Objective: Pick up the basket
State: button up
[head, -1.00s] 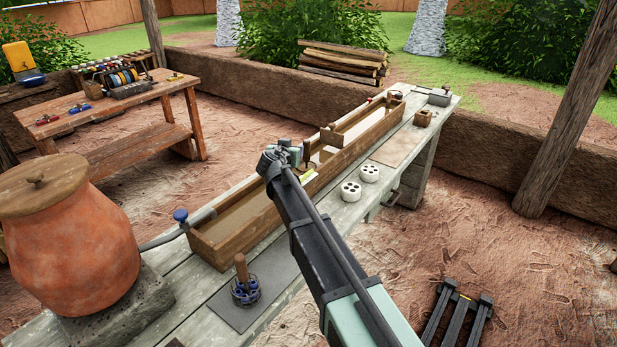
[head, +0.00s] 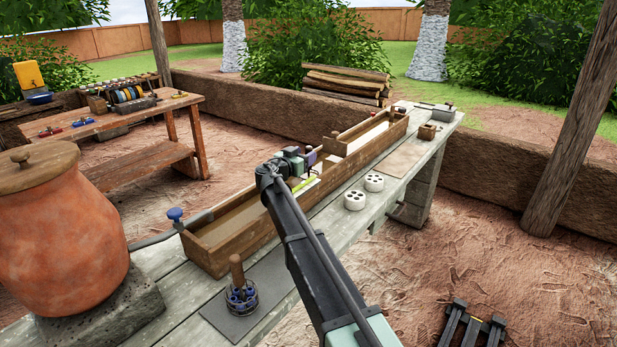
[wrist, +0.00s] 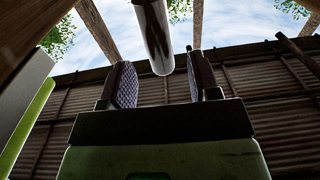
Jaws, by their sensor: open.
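The basket (head: 241,299) is a small dark wire holder with an upright wooden handle and blue pieces inside. It stands on a dark grey mat (head: 262,312) at the near end of the plank bench in the head view. My gripper (head: 309,160) is over the long wooden trough, well beyond the basket and to its right, with a purple pad showing. In the wrist view my two purple-padded fingers (wrist: 162,80) stand apart. A pale cylinder (wrist: 153,35) shows between and above them; I cannot tell how near it is. The basket is not seen there.
The wooden trough (head: 208,251) runs along the bench, close to my gripper. A clay jar (head: 62,240) stands at the left, with a blue-knobbed tap (head: 175,215) near the trough. Two white perforated blocks (head: 355,200) sit on the bench right of my arm.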

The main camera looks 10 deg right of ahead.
jog(key=x, duration=0.5)
jog(key=shift+w, duration=0.15)
grip_shut()
